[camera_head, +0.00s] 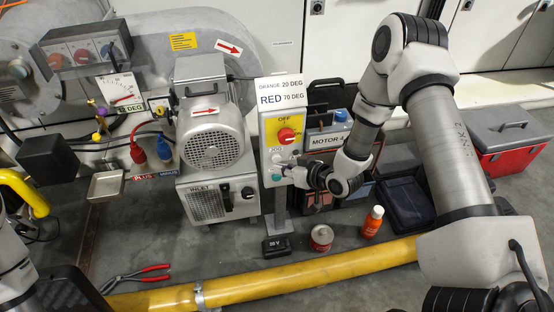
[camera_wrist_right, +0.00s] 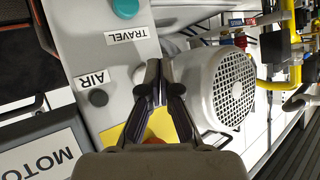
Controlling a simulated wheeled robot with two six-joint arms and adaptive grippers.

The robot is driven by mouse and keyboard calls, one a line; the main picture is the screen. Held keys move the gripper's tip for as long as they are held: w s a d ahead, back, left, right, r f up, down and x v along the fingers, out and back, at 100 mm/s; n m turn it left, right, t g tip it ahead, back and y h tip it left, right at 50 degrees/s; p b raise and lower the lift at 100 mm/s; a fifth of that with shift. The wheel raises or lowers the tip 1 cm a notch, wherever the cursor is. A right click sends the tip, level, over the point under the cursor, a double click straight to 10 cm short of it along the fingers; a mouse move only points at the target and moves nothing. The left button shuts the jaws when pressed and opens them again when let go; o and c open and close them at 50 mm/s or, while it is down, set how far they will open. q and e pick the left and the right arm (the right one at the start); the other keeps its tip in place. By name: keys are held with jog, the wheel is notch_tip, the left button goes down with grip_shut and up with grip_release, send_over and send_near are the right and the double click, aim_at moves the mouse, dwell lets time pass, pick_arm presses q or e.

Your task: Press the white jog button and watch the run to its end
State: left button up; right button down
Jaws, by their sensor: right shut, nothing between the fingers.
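The grey control box (camera_head: 271,120) stands on a post, with a yellow panel, a red knob (camera_head: 286,135) and a JOG label. The white jog button (camera_head: 277,158) sits just below that label. My right gripper (camera_head: 288,171) is shut and empty, its tips close in front of the box's lower buttons. In the right wrist view the shut fingertips (camera_wrist_right: 153,76) are beside a pale round button (camera_wrist_right: 139,75), partly hiding it. I cannot tell whether they touch it. My left gripper does not show.
A yellow pipe (camera_head: 260,287) crosses the floor in front. An orange bottle (camera_head: 372,222), a tin (camera_head: 321,238) and a red toolbox (camera_head: 508,150) stand to the right.

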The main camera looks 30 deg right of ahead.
jog(key=shift+w, duration=0.15)
dwell(0.3)
jog(key=shift+w+d, duration=0.1)
jog(key=shift+w, duration=0.2)
